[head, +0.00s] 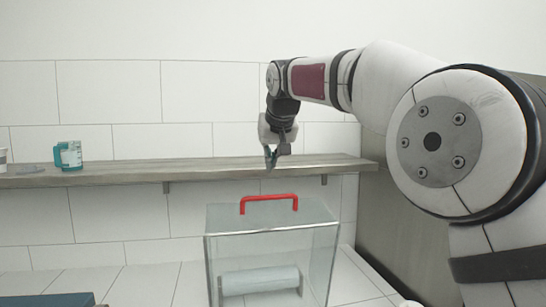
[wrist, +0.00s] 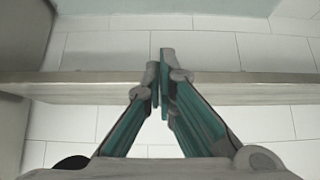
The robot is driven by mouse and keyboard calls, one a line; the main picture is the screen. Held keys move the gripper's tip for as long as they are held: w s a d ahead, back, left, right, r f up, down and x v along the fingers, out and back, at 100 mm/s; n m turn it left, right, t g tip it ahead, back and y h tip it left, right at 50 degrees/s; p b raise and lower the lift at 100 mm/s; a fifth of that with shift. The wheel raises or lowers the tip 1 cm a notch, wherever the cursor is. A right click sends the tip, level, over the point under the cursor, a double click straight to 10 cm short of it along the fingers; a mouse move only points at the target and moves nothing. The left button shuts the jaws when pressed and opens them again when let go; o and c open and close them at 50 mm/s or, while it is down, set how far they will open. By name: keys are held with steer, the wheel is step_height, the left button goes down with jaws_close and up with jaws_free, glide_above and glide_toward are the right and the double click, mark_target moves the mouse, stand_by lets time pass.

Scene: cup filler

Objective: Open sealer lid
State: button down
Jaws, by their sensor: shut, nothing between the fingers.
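The sealer (head: 225,246) is a clear box with a metal frame, standing on the white tiled counter in the head view. Its lid (head: 222,215) is clear, lies closed on top, and carries a red handle (head: 269,198). A white roll (head: 260,281) shows inside the box. My gripper (head: 270,165) is above and behind the red handle, apart from it, with its fingers pointing down in front of the shelf. In the wrist view my gripper (wrist: 160,85) is shut with nothing between the fingers. The sealer does not show in the wrist view.
A wooden shelf (head: 120,175) runs along the tiled wall behind the sealer and also crosses the wrist view (wrist: 265,90). A teal and white measuring cup (head: 69,156) stands on its left part. A dark blue object (head: 48,300) is at the bottom left.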

mark_target(271, 210)
steer(key=x, duration=0.6)
steer(key=shift+f+p, duration=0.15)
steer(key=shift+p, duration=0.2)
steer(key=shift+s+d+p, duration=0.25)
steer(key=shift+s+p, duration=0.05)
steer(key=shift+s, duration=0.6)
steer(key=shift+s+d+f+p, duration=0.2)
steer(key=shift+s+f, duration=0.1)
steer(key=shift+s, duration=0.15)
steer(key=shift+s+d+f+p, duration=0.1)
steer(key=shift+s+f+p, duration=0.15)
steer(key=shift+s, duration=0.25)
